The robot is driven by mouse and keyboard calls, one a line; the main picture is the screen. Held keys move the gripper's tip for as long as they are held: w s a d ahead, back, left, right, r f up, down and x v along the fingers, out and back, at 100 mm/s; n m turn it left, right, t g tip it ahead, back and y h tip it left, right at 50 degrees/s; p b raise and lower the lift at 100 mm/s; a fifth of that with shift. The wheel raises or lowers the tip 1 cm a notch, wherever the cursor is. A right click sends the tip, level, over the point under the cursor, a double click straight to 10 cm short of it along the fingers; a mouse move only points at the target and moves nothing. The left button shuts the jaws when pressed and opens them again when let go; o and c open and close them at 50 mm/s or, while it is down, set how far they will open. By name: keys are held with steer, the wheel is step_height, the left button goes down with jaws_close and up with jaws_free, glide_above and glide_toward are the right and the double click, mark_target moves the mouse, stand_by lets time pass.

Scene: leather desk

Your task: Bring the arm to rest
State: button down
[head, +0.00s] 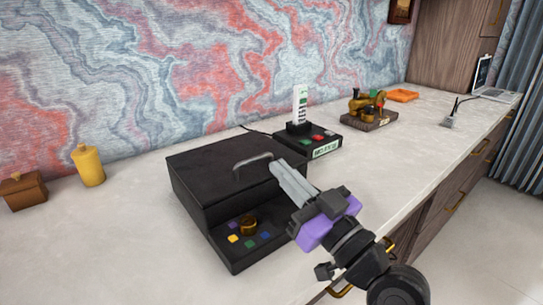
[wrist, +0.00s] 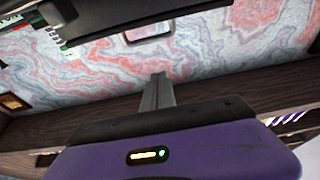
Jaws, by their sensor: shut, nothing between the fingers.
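My gripper (head: 276,166) is in the middle of the head view, with grey fingers and a purple body. It is shut and empty. Its fingertips point up and left, in front of the right side of a black box (head: 205,165) and near the box's grey handle (head: 252,163). I cannot tell whether the fingers touch the box. In the wrist view the shut fingers (wrist: 157,88) stand above the purple body, with the patterned wall behind them.
The black box has a front panel with a brass knob (head: 248,226) and coloured buttons.

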steer(key=s+d+f+m+t+h, duration=0.1)
steer(key=s+d+m+t+h, duration=0.1)
steer(key=d+m+t+h, duration=0.4)
steer(key=s+d+f+m+g+h, duration=0.3)
steer(key=s+d+f+h, duration=0.3)
steer(key=s+f, duration=0.45)
steer(key=s+d+f+n+g, duration=0.1)
steer(key=s+f+g, duration=0.1)
steer(key=s+f, duration=0.5)
steer(key=s+d+f+g, duration=0.1)
steer(key=s+f+g, duration=0.1)
steer(key=s, duration=1)
steer(key=s+d+f+n+g, duration=0.1)
steer(key=s+f+g, duration=0.1)
steer(key=s+f, duration=0.5)
step_height(320, 180, up, 25)
steer(key=s+p, duration=0.2)
steer(key=p, duration=2)
steer(key=shift+f, duration=0.15)
steer(key=shift+a, duration=0.1)
